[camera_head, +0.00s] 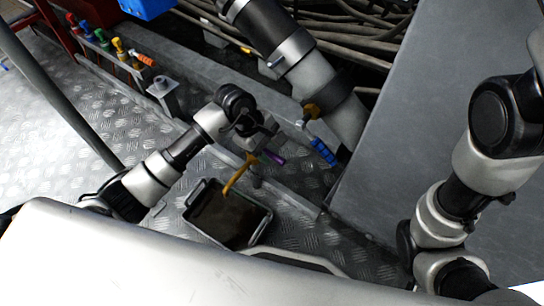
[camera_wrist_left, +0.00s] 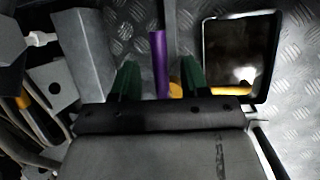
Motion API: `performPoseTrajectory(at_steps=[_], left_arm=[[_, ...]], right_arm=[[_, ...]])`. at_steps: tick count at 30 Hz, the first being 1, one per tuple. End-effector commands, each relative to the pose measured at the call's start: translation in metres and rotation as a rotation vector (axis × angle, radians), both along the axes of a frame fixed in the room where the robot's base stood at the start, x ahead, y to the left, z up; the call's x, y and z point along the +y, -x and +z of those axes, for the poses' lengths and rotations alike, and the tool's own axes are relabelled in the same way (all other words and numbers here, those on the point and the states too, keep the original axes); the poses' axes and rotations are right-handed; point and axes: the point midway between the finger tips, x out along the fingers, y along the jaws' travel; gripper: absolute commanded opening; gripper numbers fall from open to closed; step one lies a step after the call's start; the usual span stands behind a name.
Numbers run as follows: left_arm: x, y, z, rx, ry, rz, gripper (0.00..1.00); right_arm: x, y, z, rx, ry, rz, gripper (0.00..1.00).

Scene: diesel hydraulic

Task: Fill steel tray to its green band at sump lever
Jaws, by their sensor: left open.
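The steel tray (camera_head: 250,239) sits on the tread-plate floor, with dark brown liquid (camera_head: 223,219) inside. It also shows in the left wrist view (camera_wrist_left: 206,60). I cannot make out its green band. The lever also shows in the head view (camera_head: 273,158). My right gripper is out of view.
Green, yellow and orange-handled levers (camera_head: 119,47) stand along a rail at the upper left. A blue-handled part (camera_head: 323,152) is by the thick pipe (camera_head: 310,80). A large grey panel (camera_head: 405,120) fills the right. Hoses run at the top.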

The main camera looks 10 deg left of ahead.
Motion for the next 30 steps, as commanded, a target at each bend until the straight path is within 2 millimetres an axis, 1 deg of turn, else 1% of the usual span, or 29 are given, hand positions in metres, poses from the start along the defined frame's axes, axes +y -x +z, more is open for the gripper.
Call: performPoseTrajectory(at_steps=[1, 4, 15, 24, 30], left_arm=[[-0.0037, -0.0001, -0.0101, 0.001, 0.002, 0.000, 0.45], [-0.0070, -0.0004, -0.0167, 0.001, 0.002, 0.000, 0.45], [-0.0089, -0.0005, -0.0189, 0.000, 0.000, 0.000, 0.45], [-0.0089, -0.0005, -0.0188, 0.000, 0.000, 0.000, 0.00], [-0.0087, -0.0005, -0.0188, 0.000, 0.000, 0.000, 0.00]], right_arm=[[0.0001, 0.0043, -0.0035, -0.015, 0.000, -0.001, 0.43], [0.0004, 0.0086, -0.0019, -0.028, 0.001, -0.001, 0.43], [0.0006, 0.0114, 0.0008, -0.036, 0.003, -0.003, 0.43], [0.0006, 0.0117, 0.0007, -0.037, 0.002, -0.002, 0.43], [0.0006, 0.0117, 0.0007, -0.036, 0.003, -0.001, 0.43]])
